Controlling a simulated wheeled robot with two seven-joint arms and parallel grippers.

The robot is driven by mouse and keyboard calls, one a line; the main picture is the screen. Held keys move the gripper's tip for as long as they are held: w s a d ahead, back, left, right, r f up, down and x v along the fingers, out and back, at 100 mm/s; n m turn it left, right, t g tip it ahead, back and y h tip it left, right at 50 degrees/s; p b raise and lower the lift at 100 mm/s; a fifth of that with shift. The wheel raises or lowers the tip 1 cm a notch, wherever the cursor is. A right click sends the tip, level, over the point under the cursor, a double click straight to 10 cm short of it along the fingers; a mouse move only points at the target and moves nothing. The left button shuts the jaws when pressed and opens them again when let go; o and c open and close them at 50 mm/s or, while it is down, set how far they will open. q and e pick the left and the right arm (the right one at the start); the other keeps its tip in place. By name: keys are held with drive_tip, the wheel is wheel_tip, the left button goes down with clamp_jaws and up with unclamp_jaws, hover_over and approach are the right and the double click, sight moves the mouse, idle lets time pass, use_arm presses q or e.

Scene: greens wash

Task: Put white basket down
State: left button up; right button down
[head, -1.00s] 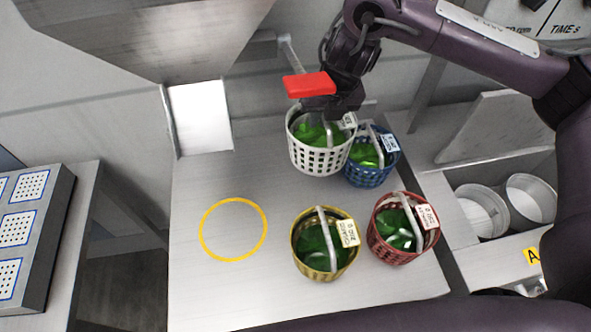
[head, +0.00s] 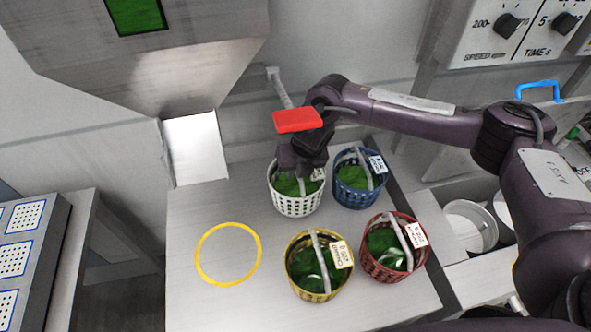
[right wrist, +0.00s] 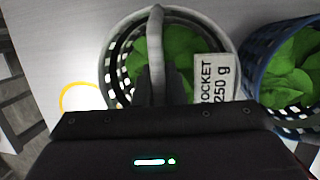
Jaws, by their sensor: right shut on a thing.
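The white basket (head: 297,203) holds green leaves and has a label; in the right wrist view (right wrist: 118,60) the label reads "ROCKET 250 g". It stands upright at the back of the metal table, left of the blue basket; whether its base touches the table I cannot tell for sure. My right gripper (head: 301,168) is above it, shut on its handle (right wrist: 157,50). The fingertips are partly hidden by the gripper body and basket. My left gripper is not in view.
The blue basket (head: 341,190) is close on the right. The yellow basket (head: 300,287) and red basket (head: 375,266) stand in front. A yellow ring (head: 200,262) marks clear table at the left. A red block (head: 298,121) shows above my gripper.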

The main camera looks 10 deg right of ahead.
drive_tip(key=shift+f+p, duration=0.35)
drive_tip(key=shift+f, duration=0.15)
drive_tip(key=shift+f, duration=0.2)
drive_tip(key=c, duration=1.5)
unclamp_jaws()
drive_tip(key=shift+s, duration=0.1)
